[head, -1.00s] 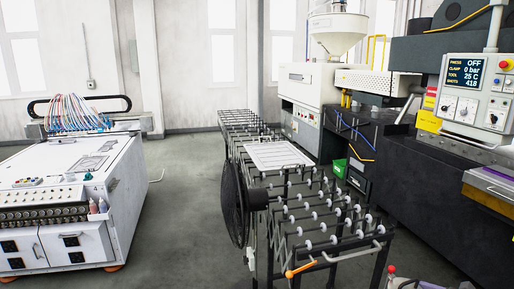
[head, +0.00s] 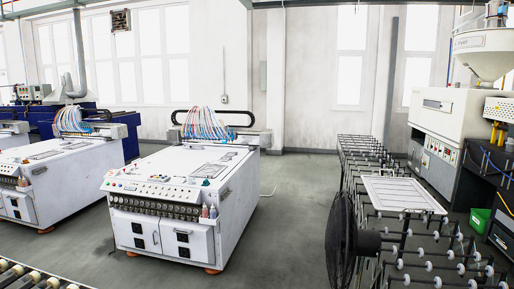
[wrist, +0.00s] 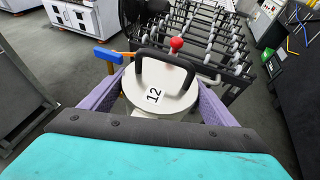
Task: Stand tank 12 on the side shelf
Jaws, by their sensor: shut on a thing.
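Tank 12 (wrist: 172,103) shows in the wrist view as a round, pale lid marked "12" with a black loop handle and a red knob. My gripper (wrist: 161,77) has its purple fingers on both sides of the tank and is shut on it. The tank's lower body is hidden below the lid. My gripper and the tank are not in the head view. I cannot pick out the side shelf for certain in either view.
A white machine (head: 160,195) with coloured tubes and a front row of knobs stands left of centre; two small bottles (head: 208,212) are at its right corner. A roller conveyor (head: 430,256) and black fan (head: 341,243) stand right. Grey floor (head: 275,235) between is clear.

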